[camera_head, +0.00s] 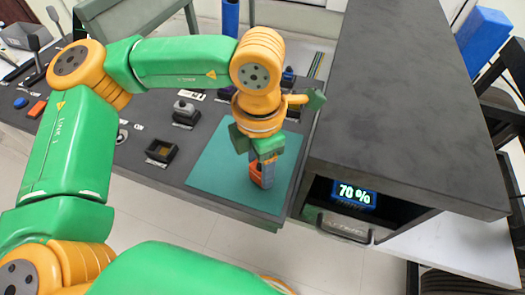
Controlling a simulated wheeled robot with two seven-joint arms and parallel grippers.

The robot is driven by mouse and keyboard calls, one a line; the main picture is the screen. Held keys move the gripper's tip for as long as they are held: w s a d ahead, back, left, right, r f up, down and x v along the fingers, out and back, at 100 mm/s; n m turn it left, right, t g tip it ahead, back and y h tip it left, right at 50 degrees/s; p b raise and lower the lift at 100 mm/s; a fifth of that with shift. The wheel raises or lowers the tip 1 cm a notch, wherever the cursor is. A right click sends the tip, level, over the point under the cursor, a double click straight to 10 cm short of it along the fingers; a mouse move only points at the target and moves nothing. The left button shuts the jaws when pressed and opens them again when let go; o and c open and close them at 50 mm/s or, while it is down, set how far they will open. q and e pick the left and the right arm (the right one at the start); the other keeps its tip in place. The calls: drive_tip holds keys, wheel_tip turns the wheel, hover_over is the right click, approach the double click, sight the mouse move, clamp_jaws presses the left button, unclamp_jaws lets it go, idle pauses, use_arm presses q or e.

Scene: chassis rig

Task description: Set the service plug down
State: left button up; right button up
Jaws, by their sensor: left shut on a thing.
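The service plug (256,179) is a small orange-red piece, partly hidden by the fingers. My left gripper (264,167) points down and is shut on it. Plug and gripper are over the right part of the teal mat (215,165) on the dark bench. I cannot tell whether the plug touches the mat. My right gripper is not in view.
A dark socket block (161,151) and a grey-topped connector (186,113) stand left of the mat. A dark-topped cabinet (420,100) rises close on the right, with a lit "70 %" display (353,195) and a handle (343,230) below.

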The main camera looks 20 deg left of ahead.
use_arm(q)
drive_tip(key=shift+f, duration=0.2)
drive_tip(key=shift+f+b, duration=0.25)
drive_tip(key=shift+b, duration=0.15)
drive_tip(key=o, duration=1.4)
drive_tip(key=shift+r, duration=0.1)
drive_tip(key=shift+r, duration=0.1)
drive_tip(key=shift+r+p, duration=0.35)
drive_tip(key=shift+p, duration=0.1)
wheel_tip(320, 180, up, 12)
drive_tip(key=shift+f, duration=0.25)
